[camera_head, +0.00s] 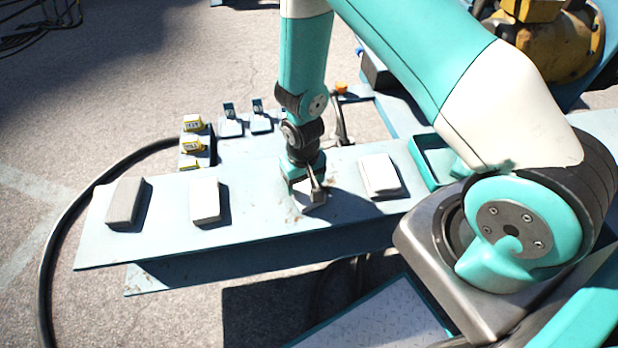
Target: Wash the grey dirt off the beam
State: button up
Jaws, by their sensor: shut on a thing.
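The beam (265,222) is a long pale blue-grey flat-topped piece running across the middle of the view. Small brownish-grey specks show on its top near my gripper. My gripper (311,188) points down over the middle of the beam. A grey block (126,202) and a white block (205,199) lie on the beam to the left. Another white block (380,175) lies to the right.
Small yellow-topped items (193,144) stand behind the beam, with small pale holders (230,126) beside them. A teal tray (433,160) sits at the beam's right. A black cable (62,235) curves around the left end. A yellow machine (550,45) stands at back right.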

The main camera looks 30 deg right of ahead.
jog(key=shift+w+a+f, duration=0.1)
jog(key=shift+w+a, duration=0.15)
jog(key=shift+a, duration=0.45)
jog(key=shift+w+a, duration=0.2)
jog(key=shift+a, duration=0.5)
jog(key=shift+w+d, duration=0.3)
jog(key=shift+w, duration=0.6)
jog(key=shift+s+d+r+p, duration=0.1)
jog(key=shift+s+d+p, duration=0.2)
jog(key=shift+d, duration=0.4)
jog(key=shift+s+d+r+p, duration=0.1)
jog(key=shift+s+d+p, duration=0.15)
jog(key=shift+d, duration=0.45)
jog(key=shift+s+d+f, duration=0.1)
jog(key=shift+s+d, duration=0.1)
jog(key=shift+d, duration=0.45)
jog(key=shift+s+d, duration=0.2)
jog(key=shift+d, duration=0.45)
jog(key=shift+s+d+f, duration=0.1)
jog(key=shift+s+d, duration=0.1)
jog(key=shift+d, duration=0.45)
